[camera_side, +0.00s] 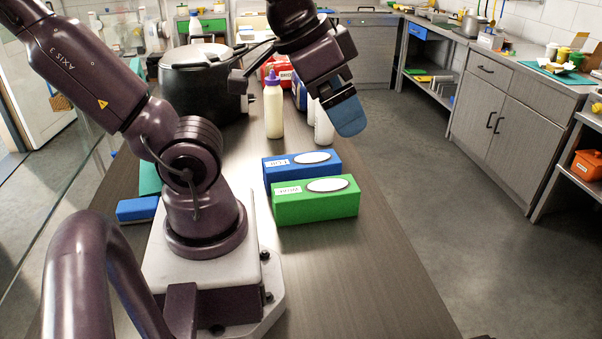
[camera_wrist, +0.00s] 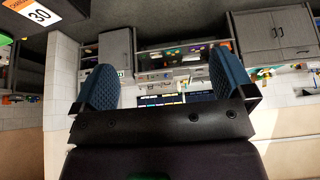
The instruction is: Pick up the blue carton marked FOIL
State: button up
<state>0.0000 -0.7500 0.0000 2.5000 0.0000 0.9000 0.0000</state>
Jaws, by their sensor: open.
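The blue carton marked FOIL (camera_side: 300,165) lies on the dark wooden table, just behind a green carton (camera_side: 316,202) of similar shape. A white oval shows on top of each carton. My gripper (camera_side: 348,112) is in the air above and behind the blue carton, apart from it. In the wrist view my gripper (camera_wrist: 165,88) shows two blue padded fingers spread wide with nothing between them. The wrist view looks across the room, and the blue carton does not show there.
A cream bottle with a purple cap (camera_side: 273,104) and white bottles (camera_side: 324,124) stand behind the cartons. A large dark pot (camera_side: 203,82) is at the back left. A clear screen (camera_side: 75,165) runs along the left. The table's front right (camera_side: 385,285) is bare.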

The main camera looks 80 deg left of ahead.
jog(key=shift+a, duration=0.1)
jog(key=n+g, duration=0.1)
jog(key=g, duration=0.5)
send_near(302, 160)
jog(key=f, duration=1.2)
jog(key=shift+s+f, duration=0.15)
jog(key=shift+s, duration=0.1)
jog(key=shift+a, duration=0.1)
jog(key=shift+c, duration=0.5)
